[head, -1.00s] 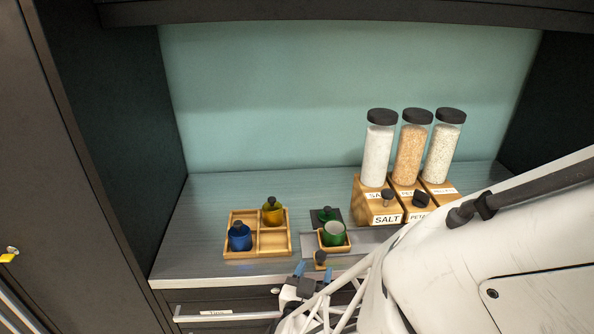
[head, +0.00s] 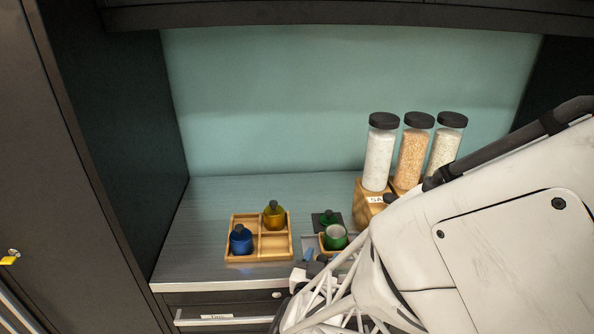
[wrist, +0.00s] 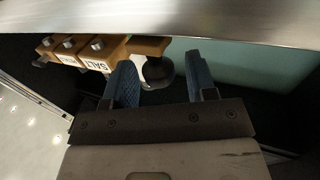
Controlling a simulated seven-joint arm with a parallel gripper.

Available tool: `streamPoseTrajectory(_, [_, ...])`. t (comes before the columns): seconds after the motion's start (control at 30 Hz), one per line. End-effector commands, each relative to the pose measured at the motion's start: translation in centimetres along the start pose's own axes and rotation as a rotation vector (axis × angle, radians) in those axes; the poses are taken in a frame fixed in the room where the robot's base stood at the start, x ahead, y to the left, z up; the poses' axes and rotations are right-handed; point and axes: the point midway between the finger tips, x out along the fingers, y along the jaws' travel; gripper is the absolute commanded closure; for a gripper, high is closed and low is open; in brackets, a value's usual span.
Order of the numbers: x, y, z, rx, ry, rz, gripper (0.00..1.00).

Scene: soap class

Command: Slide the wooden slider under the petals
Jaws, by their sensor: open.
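The wooden slider (head: 322,242) carries a green cup (head: 336,238) on the grey rail at the counter front, left of the dispensers. Its front is hidden by my gripper (head: 314,258) in the head view. In the wrist view the slider's wooden front (wrist: 148,46) and dark round knob (wrist: 158,72) show between the blue fingers of my gripper (wrist: 161,75). The fingers are apart; I cannot tell whether either touches the knob. The petals jar (head: 411,155), with orange-tan contents, is the middle of three dispensers. Its label and outlet are hidden behind my arm in the head view.
The salt jar (head: 378,160) and a pale-grained jar (head: 443,150) flank the petals. A wooden tray (head: 274,256) holds a blue bottle (head: 241,240) and a yellow bottle (head: 274,215). A dark-green lidded item (head: 328,218) sits behind the cup. Counter left of the tray is clear.

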Motion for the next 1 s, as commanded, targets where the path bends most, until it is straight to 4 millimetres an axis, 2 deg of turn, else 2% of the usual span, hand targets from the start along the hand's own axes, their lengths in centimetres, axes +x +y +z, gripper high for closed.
streamPoseTrajectory(0.3, [1.9,0.0,0.0,0.0,0.0,0.001,0.48])
streamPoseTrajectory(0.77, [2.3,0.0,0.0,0.0,0.0,0.0,0.48])
streamPoseTrajectory(1.0, [2.3,0.0,0.0,0.0,0.0,0.0,0.85])
